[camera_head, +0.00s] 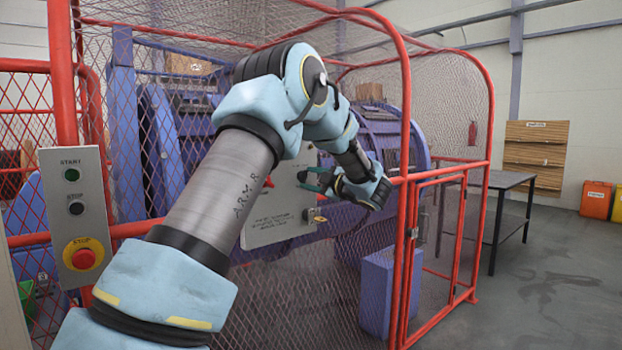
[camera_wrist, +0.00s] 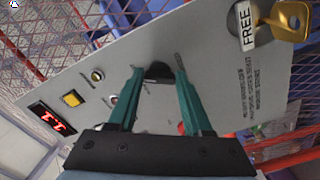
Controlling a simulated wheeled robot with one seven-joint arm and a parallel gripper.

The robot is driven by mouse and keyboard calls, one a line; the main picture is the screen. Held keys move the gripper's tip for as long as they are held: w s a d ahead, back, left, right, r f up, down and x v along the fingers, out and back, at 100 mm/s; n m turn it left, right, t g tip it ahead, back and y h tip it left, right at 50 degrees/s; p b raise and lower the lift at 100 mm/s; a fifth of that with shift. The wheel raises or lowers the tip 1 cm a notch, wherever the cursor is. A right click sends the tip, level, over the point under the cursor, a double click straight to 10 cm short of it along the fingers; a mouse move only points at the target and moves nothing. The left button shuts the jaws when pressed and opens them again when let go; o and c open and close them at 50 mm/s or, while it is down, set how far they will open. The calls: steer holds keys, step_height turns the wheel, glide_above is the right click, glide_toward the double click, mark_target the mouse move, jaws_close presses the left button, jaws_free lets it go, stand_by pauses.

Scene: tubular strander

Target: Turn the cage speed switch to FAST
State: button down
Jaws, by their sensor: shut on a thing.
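A black switch knob (camera_wrist: 158,70) sits on the panel between my gripper's (camera_wrist: 159,76) two green fingertips. My gripper (camera_head: 308,181) is shut on this knob, reaching the panel from the right in the head view. The fingers hide part of the panel, and the knob is hidden in the head view. The lettering around the knob is too small to read, so I cannot tell which setting it points to.
A brass key (camera_wrist: 288,20) with a FREE tag (camera_wrist: 246,25) is on the panel. A yellow button (camera_wrist: 73,98) and red display (camera_wrist: 50,118) are at its other end. A START/STOP box (camera_head: 75,205) is at left. Red cage bars (camera_head: 403,240) stand close to my arm.

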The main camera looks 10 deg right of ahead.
stand_by(0.4)
steer(key=shift+c, duration=1.6)
jaws_free()
steer(key=shift+s, duration=0.1)
steer(key=b+v, duration=0.3)
steer(key=v, duration=0.7)
steer(key=shift+s+d, duration=0.25)
steer(key=shift+s, duration=0.05)
